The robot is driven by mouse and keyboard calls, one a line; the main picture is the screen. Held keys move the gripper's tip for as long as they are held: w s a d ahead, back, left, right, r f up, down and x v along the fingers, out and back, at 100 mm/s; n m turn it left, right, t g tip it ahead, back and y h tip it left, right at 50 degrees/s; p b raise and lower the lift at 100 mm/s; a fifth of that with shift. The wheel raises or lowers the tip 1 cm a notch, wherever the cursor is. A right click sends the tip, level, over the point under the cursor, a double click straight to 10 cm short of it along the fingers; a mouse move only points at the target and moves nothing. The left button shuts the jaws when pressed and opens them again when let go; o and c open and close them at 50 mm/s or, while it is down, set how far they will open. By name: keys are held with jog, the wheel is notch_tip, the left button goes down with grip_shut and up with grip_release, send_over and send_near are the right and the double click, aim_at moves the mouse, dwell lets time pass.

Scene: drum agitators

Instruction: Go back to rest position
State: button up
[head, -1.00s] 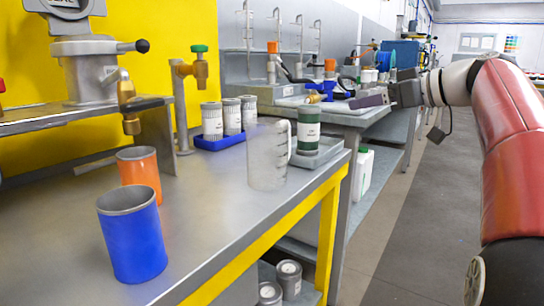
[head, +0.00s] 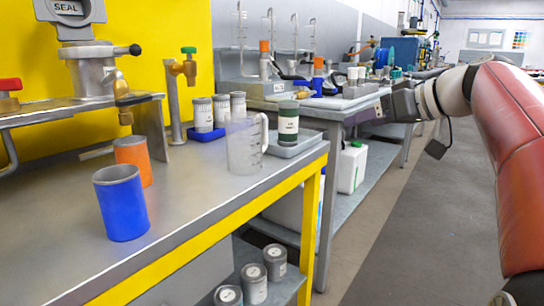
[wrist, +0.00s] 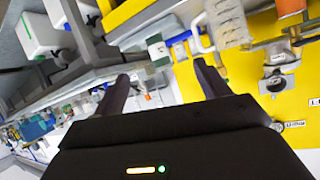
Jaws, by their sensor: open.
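My gripper (head: 372,113) is at the right of the head view, held out over the aisle side of the benches, with my red and white arm behind it. In the wrist view my gripper (wrist: 160,82) shows two dark fingers spread apart with nothing between them. The fingers touch no object. The wrist view is tilted, with the benches and yellow wall beyond the fingers.
A steel bench (head: 190,215) with a yellow edge fills the left. The aisle floor (head: 420,220) at right is clear.

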jog(key=s+a+f+m+g+h+p, duration=0.2)
jog(key=s+f+m+h+p, duration=0.1)
jog(key=s+f, duration=0.8)
jog(key=s+a+f+m+g+h+p, duration=0.2)
jog(key=s+f+m+h+p, duration=0.1)
jog(key=s+f, duration=0.9)
jog(key=s+h+p, duration=0.1)
jog(key=s+h, duration=0.1)
jog(key=s, duration=0.1)
jog(key=shift+s, duration=0.2)
jog(key=shift+a, duration=0.1)
